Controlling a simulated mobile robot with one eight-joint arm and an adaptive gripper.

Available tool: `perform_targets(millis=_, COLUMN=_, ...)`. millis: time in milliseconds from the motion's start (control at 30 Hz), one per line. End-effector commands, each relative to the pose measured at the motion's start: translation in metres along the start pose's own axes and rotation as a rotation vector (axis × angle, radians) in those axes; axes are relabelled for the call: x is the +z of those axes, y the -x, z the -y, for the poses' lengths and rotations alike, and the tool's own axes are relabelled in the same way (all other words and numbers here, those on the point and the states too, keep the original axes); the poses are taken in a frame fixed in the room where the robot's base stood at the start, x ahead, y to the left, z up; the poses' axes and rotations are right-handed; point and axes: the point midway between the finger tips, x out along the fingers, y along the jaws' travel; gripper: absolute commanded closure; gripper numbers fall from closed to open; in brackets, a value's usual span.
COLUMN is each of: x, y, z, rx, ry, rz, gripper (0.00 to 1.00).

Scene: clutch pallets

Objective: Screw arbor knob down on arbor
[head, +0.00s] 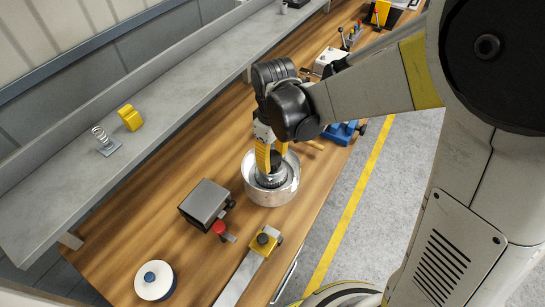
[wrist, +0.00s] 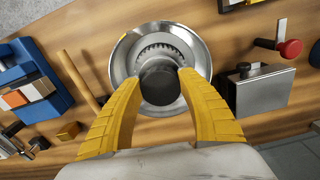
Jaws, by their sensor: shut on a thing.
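My gripper (head: 270,165) points down into a round silver metal housing (head: 278,198) on the wooden bench. In the wrist view its two yellow fingers (wrist: 160,88) are closed on the sides of a dark round arbor knob (wrist: 159,80). The knob sits inside the housing, which also shows in the wrist view (wrist: 120,65), in front of a toothed metal ring (wrist: 165,50). The arbor is hidden beneath the knob. I cannot tell how far down the knob sits on it.
A grey metal box (head: 205,203), a red knob (head: 219,227) and a yellow block (head: 265,240) stand nearby. A white disc (head: 155,280) lies at the front. A blue holder (head: 340,133) stands behind. A grey shelf (head: 170,90) runs along the left with a spring and yellow part.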

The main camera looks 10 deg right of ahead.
Motion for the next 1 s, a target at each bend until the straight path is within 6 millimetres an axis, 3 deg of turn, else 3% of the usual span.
perform_targets(millis=833, x=0.0001, y=-0.0072, z=0.0000, rx=0.000, ry=0.000, rz=0.000, gripper=0.84)
perform_targets(millis=867, x=0.0001, y=-0.0072, z=0.0000, rx=0.000, ry=0.000, rz=0.000, gripper=0.45)
perform_targets(millis=900, x=0.0001, y=-0.0072, z=0.0000, rx=0.000, ry=0.000, rz=0.000, gripper=0.33)
perform_targets(millis=1000, x=0.0001, y=-0.0072, z=0.0000, rx=0.000, ry=0.000, rz=0.000, gripper=0.30)
